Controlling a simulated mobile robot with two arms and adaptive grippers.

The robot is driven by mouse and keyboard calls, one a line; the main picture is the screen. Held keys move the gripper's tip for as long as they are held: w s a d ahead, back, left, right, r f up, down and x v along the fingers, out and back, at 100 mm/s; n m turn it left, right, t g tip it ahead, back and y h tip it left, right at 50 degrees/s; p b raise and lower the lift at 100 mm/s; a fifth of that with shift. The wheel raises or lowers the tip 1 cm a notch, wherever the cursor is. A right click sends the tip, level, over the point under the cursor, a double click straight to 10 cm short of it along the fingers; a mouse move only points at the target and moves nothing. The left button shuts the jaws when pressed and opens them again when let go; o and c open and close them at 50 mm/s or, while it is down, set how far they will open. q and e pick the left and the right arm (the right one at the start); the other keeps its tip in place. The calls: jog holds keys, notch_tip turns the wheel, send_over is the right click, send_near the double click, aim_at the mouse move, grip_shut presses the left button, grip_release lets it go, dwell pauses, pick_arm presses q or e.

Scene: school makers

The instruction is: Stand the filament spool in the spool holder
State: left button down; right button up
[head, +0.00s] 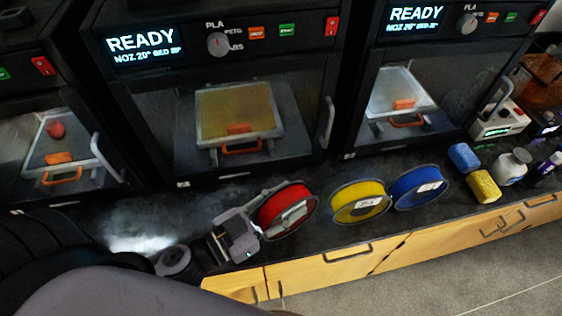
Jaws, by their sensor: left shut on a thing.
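A red filament spool (270,207) with a dark rim is at the counter's front edge, in the middle of the head view. My left gripper (289,210) is shut on it, with a grey finger lying across its face. I cannot tell whether the spool touches the counter. I cannot make out a spool holder; one may be hidden behind the spools or the gripper. My right gripper is not in view.
Several black 3D printers, including the middle one (165,88), line the back of the dark counter (340,172). Blue (463,156) and yellow (482,187) blocks and a white jar (511,168) stand at the right. Wooden drawers (425,246) are below the front edge.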

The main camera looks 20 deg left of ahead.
pick_arm(q)
jog(key=w+a+f, duration=0.3)
jog(key=w+a, duration=0.2)
jog(key=w, duration=0.3)
jog(key=shift+w+a+f+b, duration=0.25)
jog(key=shift+w+b, duration=0.05)
jog(key=shift+b, duration=0.1)
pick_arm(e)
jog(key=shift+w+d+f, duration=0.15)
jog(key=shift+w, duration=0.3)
pick_arm(q)
jog(key=shift+f, duration=0.1)
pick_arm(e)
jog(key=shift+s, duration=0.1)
pick_arm(q)
jog(key=c, duration=1)
grip_release()
jog(key=shift+c, duration=0.2)
